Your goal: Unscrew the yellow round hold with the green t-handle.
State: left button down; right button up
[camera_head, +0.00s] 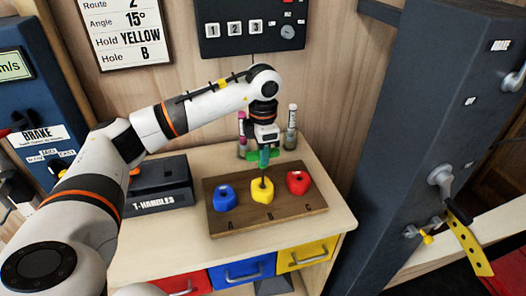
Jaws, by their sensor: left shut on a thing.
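The yellow round hold (262,193) sits on the wooden board (230,223) at the middle spot, marked B, between the blue hold and the red hold. My left gripper (264,150) is above it and shut on the green t-handle (253,156). The handle's shaft points down to the yellow hold, and its tip appears to be at the hold's central hole. Whether the tip is seated inside cannot be told. My right gripper is not in view.
A blue hold (225,196) and a red hold (299,182) flank it on the board. A dark t-handles box (160,190) stands left. Bottles (291,128) stand behind. A route sign (127,30) hangs on the wall. A dark column (405,130) rises at right.

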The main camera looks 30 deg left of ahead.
pick_arm(q)
jog(key=shift+f, duration=0.25)
jog(key=n, duration=0.3)
jog(key=n+p, duration=0.1)
jog(key=n, duration=0.5)
jog(key=shift+p, duration=0.3)
jog(key=shift+n, duration=0.9)
